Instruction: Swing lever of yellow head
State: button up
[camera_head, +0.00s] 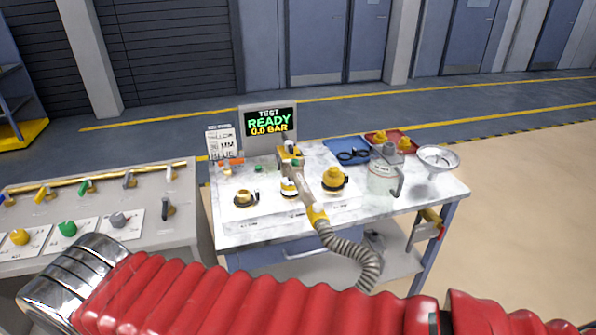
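A yellow head (290,157) with dark and grey parts stands near the middle of the marble-topped table, just in front of the display. A pale bar runs from it towards the front and meets a yellow collar (317,216) on a grey corrugated hose (350,247). I cannot tell clearly which part is the lever, or its angle. My red ribbed arm crosses the foreground, well in front of the table. My gripper is out of view.
The table (240,234) also bears a yellow-black round cap (335,179), a brass fitting (243,198), a clear jar (381,178), a funnel (437,161) and a red tray (408,149). A display (268,123) reads READY, 0.0 BAR. A valve console (100,212) stands left.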

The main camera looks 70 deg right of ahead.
aim_at(289, 148)
jog(key=z, duration=2.15)
jog(key=k, duration=0.5)
jog(key=z, duration=0.2)
jog(key=i, duration=0.5)
